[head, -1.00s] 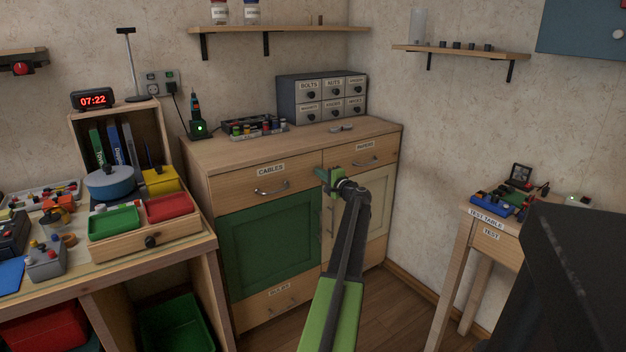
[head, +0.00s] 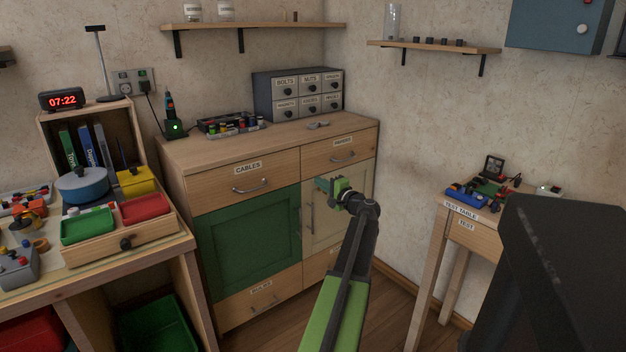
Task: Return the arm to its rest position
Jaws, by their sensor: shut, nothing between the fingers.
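My gripper (head: 325,186) is at the end of my green and black arm, in the middle of the head view. It is shut, with nothing held in it. It shows in front of the right-hand door of the wooden cabinet (head: 230,160), below the drawer labelled PAPERS. I cannot tell how far it is from the cabinet front. The arm reaches up from the bottom of the view, bent at the joint behind the gripper.
A workbench (head: 150,255) with trays and tools stands at the left. The test table (head: 480,228) stands at the right with a blue tool on it. Shelves hang on both walls. Some wooden floor (head: 390,310) is clear between cabinet and test table.

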